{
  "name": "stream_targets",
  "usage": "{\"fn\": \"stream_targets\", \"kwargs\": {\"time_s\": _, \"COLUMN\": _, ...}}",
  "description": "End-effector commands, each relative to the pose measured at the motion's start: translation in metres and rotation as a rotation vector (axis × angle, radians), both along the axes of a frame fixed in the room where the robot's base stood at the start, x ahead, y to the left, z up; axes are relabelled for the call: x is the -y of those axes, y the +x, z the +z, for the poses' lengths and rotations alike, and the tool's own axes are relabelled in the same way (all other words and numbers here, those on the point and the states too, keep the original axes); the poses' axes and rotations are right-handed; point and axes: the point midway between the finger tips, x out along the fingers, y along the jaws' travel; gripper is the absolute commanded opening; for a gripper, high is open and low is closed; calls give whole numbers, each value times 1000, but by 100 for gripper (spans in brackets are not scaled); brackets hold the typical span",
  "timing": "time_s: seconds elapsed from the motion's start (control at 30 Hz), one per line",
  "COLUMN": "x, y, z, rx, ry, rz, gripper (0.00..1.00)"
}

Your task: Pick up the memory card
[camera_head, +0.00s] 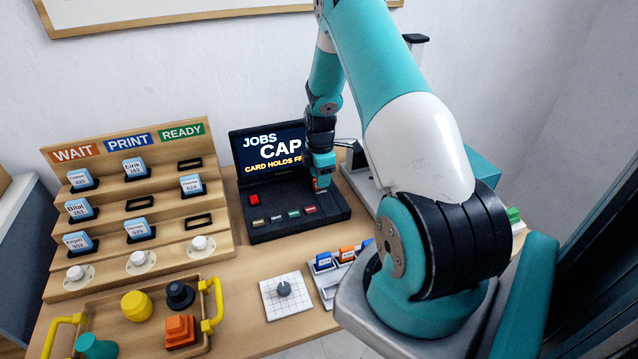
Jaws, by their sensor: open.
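My gripper (322,184) is open and points down at the right end of the black console (290,218). A small orange patch shows at its fingertips; I cannot tell whether this is the memory card or part of the gripper. My fingers hide most of that spot. No other piece is clearly a memory card. A grey rack (329,292) in front of the console holds small blue (323,262) and orange (347,254) labelled pieces, partly hidden by my arm.
The console's screen (270,150) stands upright behind its keys. A stepped wooden rack (215,221) with labelled blue cards is at left. A wooden tray (222,338) with yellow handles holds several coloured parts.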

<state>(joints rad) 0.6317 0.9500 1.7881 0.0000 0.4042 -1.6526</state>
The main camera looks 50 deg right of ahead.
Motion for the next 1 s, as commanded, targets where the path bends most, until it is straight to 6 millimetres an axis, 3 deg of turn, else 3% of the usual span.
{"fn": "stream_targets", "kwargs": {"time_s": 0.13, "x": 0, "y": 0, "z": -15, "rx": 0, "ry": 0, "rz": 0, "gripper": 45}}
{"fn": "stream_targets", "kwargs": {"time_s": 0.37, "x": 0, "y": 0, "z": -17, "rx": 1, "ry": -1, "rz": 0, "gripper": 45}}
{"fn": "stream_targets", "kwargs": {"time_s": 0.57, "x": 0, "y": 0, "z": -17, "rx": 1, "ry": -1, "rz": 0, "gripper": 3}}
{"fn": "stream_targets", "kwargs": {"time_s": 0.6, "x": 0, "y": 0, "z": -17, "rx": 1, "ry": -1, "rz": 0, "gripper": 0}}
{"fn": "stream_targets", "kwargs": {"time_s": 1.0, "x": 0, "y": 1, "z": -12, "rx": 2, "ry": -1, "rz": 0, "gripper": 0}}
